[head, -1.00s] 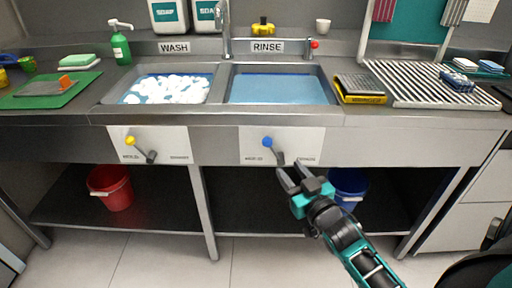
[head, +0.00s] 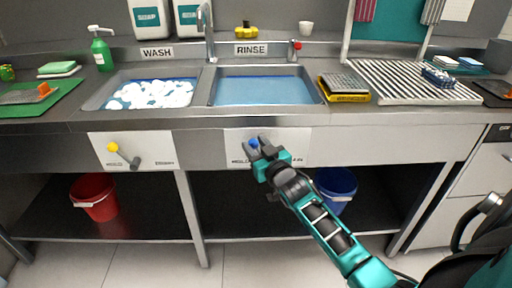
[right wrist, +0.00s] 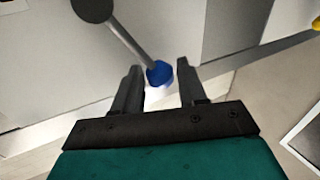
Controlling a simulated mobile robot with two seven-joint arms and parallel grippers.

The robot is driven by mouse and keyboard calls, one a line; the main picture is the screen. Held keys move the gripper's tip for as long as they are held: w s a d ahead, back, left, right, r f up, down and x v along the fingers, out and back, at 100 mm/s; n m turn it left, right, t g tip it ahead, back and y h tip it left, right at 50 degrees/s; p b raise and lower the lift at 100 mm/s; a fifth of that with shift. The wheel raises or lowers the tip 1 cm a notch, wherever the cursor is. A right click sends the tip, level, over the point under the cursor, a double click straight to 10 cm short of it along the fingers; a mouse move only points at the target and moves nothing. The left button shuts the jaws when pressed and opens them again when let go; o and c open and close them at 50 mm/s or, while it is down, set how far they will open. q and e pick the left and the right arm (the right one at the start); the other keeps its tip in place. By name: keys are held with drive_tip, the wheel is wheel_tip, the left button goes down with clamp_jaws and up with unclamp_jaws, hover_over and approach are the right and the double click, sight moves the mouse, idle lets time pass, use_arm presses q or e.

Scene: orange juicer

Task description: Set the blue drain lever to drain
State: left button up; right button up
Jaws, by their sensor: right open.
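The blue drain lever is on the white panel (head: 300,140) below the rinse basin. Its blue knob (head: 253,142) is mostly behind my right gripper (head: 257,147) in the head view. In the right wrist view the blue knob (right wrist: 159,73) sits between the tips of my right gripper (right wrist: 160,66), which is open around it. The grey lever rod (right wrist: 130,38) runs up and left from the knob to a dark round pivot (right wrist: 92,8). The panel's printed words are partly covered and too small to read surely. My left gripper is not in view.
The rinse basin (head: 262,91) holds blue water. A similar yellow-knobbed lever (head: 113,147) is under the foamy wash basin (head: 150,94). A blue bucket (head: 337,185) and a red bucket (head: 94,196) stand on the lower shelf. The panel's front is otherwise clear.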

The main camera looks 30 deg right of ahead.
clamp_jaws()
idle(0.3)
